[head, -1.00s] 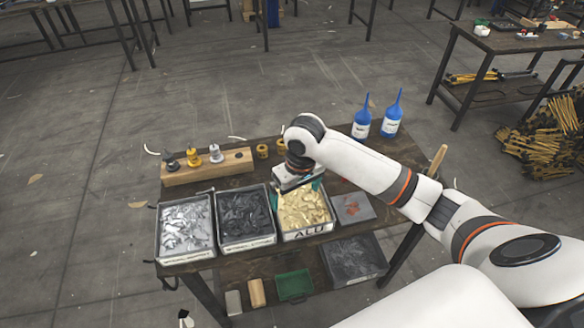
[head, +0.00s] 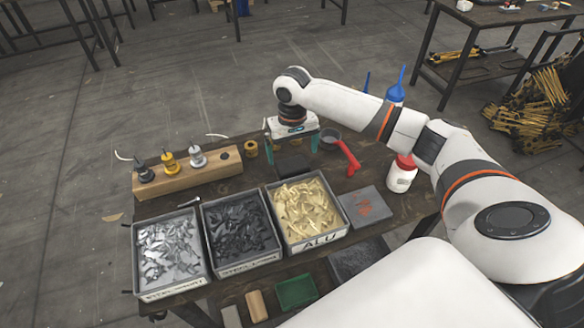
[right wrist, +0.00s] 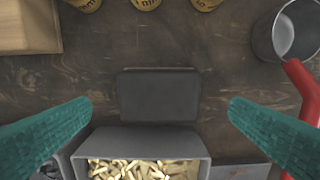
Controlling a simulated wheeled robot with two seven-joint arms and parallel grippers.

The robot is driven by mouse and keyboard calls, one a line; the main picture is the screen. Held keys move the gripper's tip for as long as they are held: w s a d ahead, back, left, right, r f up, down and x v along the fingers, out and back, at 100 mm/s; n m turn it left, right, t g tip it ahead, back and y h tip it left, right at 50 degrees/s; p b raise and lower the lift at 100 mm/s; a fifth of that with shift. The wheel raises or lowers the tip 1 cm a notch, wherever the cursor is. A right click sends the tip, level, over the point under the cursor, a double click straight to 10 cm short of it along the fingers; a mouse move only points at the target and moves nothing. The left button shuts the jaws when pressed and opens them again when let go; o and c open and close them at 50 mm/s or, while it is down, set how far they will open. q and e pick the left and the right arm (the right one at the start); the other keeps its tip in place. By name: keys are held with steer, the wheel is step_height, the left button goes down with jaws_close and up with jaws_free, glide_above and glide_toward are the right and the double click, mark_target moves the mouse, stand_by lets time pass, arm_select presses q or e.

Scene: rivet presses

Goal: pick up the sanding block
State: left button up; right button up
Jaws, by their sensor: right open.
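The sanding block appears to be the dark grey flat block (head: 293,164) lying on the table just behind the bin labelled ALU. In the right wrist view the block (right wrist: 158,97) is in the middle, lying flat with its long side across the picture. My right gripper (head: 291,151) is above it, pointing down and open. Its two teal fingers stand to the left and right of the block, with clear gaps on both sides, in the right wrist view (right wrist: 160,104). Nothing is held. My left gripper is not in view.
The ALU bin (head: 311,242) stands close in front of the block. A red-handled grey cup (head: 329,139) is to its right, a wooden stand (head: 187,178) to its left. Brass-coloured cylinders (right wrist: 146,3) stand behind. A red-capped white bottle (head: 401,176) is near my right arm.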

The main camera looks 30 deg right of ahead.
mark_target(292, 164)
steer(key=shift+w+f, duration=0.1)
steer(key=shift+f, duration=0.55)
steer(key=f, duration=0.4)
steer(key=shift+s+f+p, duration=0.2)
steer(key=shift+p, duration=0.15)
steer(key=shift+f, duration=0.15)
steer(key=shift+c, duration=1.1)
steer(key=c, duration=0.7)
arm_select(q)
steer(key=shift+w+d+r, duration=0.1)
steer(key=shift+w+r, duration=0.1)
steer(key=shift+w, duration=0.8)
arm_select(e)
step_height(292, 164, up, 10)
steer(key=shift+r, duration=0.1)
steer(key=shift+c, duration=0.4)
